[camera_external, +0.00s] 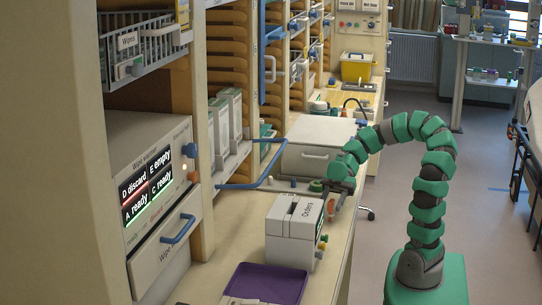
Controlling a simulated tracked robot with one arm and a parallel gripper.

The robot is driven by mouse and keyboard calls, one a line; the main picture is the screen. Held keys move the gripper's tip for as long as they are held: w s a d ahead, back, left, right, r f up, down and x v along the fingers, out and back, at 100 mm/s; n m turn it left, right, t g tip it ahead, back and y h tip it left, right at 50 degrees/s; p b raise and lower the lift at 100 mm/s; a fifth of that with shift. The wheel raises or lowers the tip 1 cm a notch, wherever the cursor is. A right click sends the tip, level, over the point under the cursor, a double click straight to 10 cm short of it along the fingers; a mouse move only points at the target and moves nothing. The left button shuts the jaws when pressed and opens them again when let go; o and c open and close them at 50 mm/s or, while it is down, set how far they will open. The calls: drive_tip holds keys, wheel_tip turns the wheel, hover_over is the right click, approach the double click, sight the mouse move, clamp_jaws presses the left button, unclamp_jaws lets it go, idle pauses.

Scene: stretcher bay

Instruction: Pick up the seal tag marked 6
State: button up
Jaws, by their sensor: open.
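I cannot make out a seal tag marked 6; no 6 is readable in this view. My gripper (334,203) is at the end of the green and grey arm, low over the counter, just behind and right of the white box labelled Orders (293,232). It is open. Its fingers are small and dark here, and I cannot tell what lies between or under them. Small coloured parts show on the right side of the Orders box, too small to identify.
A purple tray (257,272) lies on the counter in front. A larger white case (316,140) stands behind the gripper. A blue rail handle (235,186) projects from the shelving at left. A yellow bin (354,68) stands farther back.

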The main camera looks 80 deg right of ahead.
clamp_jaws()
drive_tip(key=shift+r, duration=0.15)
drive_tip(key=shift+r, duration=0.45)
wheel_tip(320, 180, up, 3)
drive_tip(key=shift+f+p, duration=0.15)
drive_tip(key=shift+p, duration=0.4)
drive_tip(key=s+a+r, duration=0.1)
drive_tip(key=s, duration=1.4)
drive_tip(key=shift+s, duration=0.35)
